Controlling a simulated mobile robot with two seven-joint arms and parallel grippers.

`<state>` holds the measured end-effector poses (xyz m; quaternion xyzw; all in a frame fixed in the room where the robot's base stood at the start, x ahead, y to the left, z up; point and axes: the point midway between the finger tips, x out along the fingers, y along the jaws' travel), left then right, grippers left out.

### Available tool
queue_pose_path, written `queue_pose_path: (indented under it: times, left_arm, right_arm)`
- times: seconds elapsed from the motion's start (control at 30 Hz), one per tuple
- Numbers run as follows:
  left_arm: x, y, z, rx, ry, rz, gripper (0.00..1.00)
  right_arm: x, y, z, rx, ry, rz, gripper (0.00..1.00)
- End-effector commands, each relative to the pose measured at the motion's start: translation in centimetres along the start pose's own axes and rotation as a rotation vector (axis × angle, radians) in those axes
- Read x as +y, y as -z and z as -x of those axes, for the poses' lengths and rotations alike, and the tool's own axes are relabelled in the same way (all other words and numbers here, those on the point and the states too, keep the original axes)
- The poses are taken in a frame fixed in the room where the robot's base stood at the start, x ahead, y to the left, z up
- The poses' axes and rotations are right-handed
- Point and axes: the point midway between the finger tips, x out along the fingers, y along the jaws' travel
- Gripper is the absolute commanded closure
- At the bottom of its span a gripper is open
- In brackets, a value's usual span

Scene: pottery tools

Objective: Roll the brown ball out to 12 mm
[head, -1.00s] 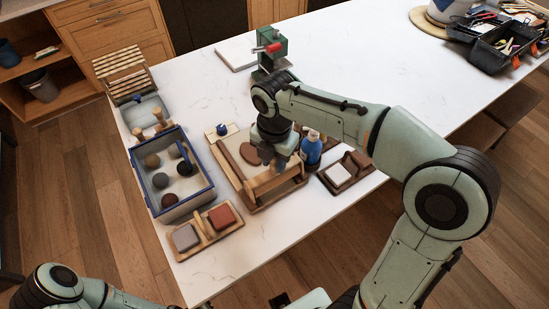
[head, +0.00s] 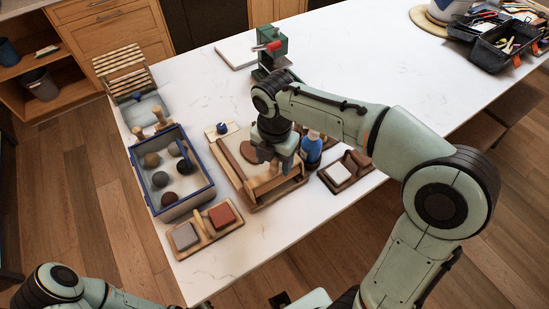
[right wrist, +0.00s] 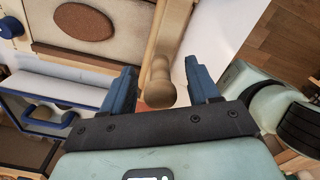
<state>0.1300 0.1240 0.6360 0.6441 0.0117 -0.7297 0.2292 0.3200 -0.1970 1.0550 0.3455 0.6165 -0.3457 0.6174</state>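The brown clay (head: 248,152) lies as a flat oval on the wooden board (head: 225,165); it also shows in the right wrist view (right wrist: 83,22). A wooden rolling pin (head: 267,187) lies across the board's front part, apart from the clay. My right gripper (head: 280,166) is down at the pin and hides part of it. In the right wrist view, its blue fingers stand apart on either side of the pin's handle (right wrist: 157,82), with gaps visible. My left gripper is not in view; only part of the left arm shows at the bottom left.
A blue-rimmed crate (head: 205,188) with several clay balls stands left of the board. A wooden holder with two blocks (head: 188,237) is at the front left. A blue bottle (head: 311,150) and a small wooden stand (head: 336,175) are close on the right.

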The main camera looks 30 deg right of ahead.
Motion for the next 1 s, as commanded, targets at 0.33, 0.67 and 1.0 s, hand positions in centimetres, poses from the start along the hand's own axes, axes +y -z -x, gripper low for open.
queue_pose_path:
  times: [0.33,0.67,1.0]
  left_arm:
    - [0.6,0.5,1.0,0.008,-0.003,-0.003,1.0]
    - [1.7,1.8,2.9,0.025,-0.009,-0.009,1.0]
    - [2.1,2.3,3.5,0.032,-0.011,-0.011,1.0]
  right_arm:
    - [0.1,-0.1,4.0,-0.003,-0.005,-0.001,0.4]
    - [0.1,-0.1,11.1,-0.002,-0.006,0.0,0.4]
    - [0.0,0.0,13.4,0.0,0.0,0.0,0.4]
